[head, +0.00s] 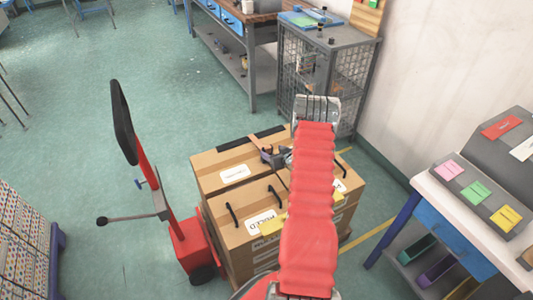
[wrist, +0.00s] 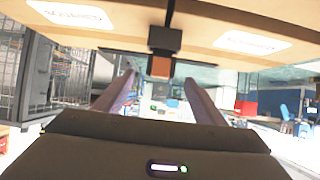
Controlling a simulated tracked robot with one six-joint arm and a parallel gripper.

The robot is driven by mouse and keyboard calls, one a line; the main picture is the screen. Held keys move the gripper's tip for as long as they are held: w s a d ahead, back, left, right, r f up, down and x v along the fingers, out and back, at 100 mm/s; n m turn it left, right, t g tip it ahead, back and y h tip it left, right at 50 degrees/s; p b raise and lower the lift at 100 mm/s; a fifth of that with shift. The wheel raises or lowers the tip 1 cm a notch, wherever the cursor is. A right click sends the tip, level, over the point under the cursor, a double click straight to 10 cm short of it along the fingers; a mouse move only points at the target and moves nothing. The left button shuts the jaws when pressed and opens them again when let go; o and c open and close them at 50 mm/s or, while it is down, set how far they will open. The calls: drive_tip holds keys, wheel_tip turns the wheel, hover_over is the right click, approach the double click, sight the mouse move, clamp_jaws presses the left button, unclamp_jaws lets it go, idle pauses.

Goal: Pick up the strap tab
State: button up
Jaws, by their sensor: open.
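The strap tab (wrist: 160,67) is a small orange-brown end on a dark strap (wrist: 165,40) that runs over the edge of a cardboard box (wrist: 120,40). In the wrist view it shows between and just beyond the two purple-grey fingers of my gripper (wrist: 159,80). The fingers stand apart, with visible space between each one and the tab. In the head view my gripper (head: 271,155) is low over the cardboard boxes (head: 215,180), beside my red arm. I cannot make out the tab clearly there; my arm hides part of the boxes.
A red hand truck (head: 186,240) with a black upright stands left of the boxes. A grey mesh cabinet (head: 340,80) and a workbench (head: 235,40) are behind. A white table (head: 450,215) with coloured cards stands at right. Green floor is open at left.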

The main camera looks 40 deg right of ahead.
sight(268, 149)
drive_tip(key=shift+x, duration=2.1)
drive_tip(key=shift+a, duration=0.1)
drive_tip(key=shift+c, duration=0.5)
drive_tip(key=c, duration=1.1)
